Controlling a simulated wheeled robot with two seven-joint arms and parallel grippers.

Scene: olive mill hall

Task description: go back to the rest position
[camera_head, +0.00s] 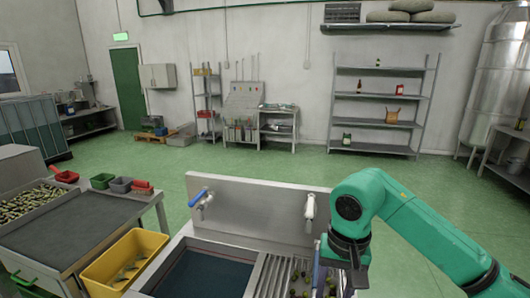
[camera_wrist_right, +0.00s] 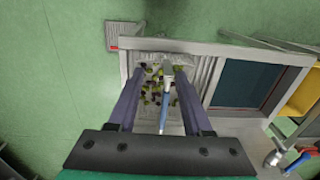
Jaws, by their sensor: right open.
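My right gripper (camera_head: 334,280) hangs down over the ribbed drainboard (camera_head: 268,272) at the right of the sink. In the right wrist view its two fingers (camera_wrist_right: 160,82) are spread wide apart with nothing gripped. Loose green and dark olives (camera_wrist_right: 150,72) lie on the drainboard below. My left gripper is not in view.
The sink basin (camera_head: 205,275) and its raised back panel (camera_head: 255,205) with a blue-handled tap (camera_head: 200,197) are close by. A yellow bin (camera_head: 125,262) and a dark-topped table (camera_head: 75,232) stand at left. Open green floor (camera_head: 275,165) lies beyond.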

